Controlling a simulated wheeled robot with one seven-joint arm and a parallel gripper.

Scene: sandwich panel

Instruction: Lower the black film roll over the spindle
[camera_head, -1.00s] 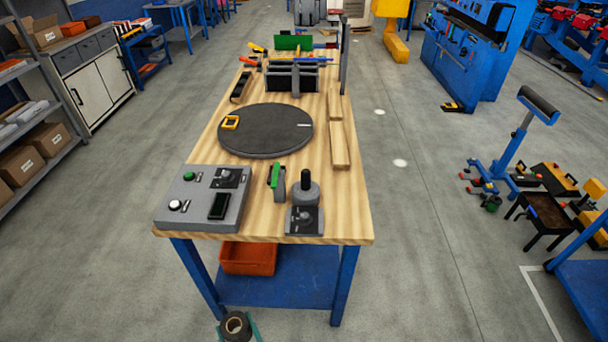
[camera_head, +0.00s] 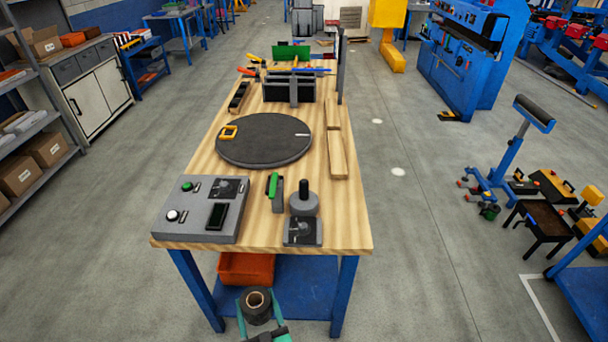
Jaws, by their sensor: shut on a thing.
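The black film roll (camera_head: 257,309) has a pale brown core and an open hole facing up. It is at the bottom of the view, in front of the table's front edge. My gripper (camera_head: 258,304) is shut on it, with teal fingers at its sides. The spindle (camera_head: 304,190) is a short black upright post on a round grey base (camera_head: 304,206). It stands near the front right of the wooden table (camera_head: 200,160), bare on top. The roll is apart from the spindle, nearer to me and to its left.
A grey control box (camera_head: 202,208) stands left of the spindle. A green-topped tool (camera_head: 274,187) stands close to its left, and a grey unit with a knob (camera_head: 303,231) is in front. A dark round turntable (camera_head: 264,140) lies behind. An orange bin (camera_head: 245,268) sits below the tabletop.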

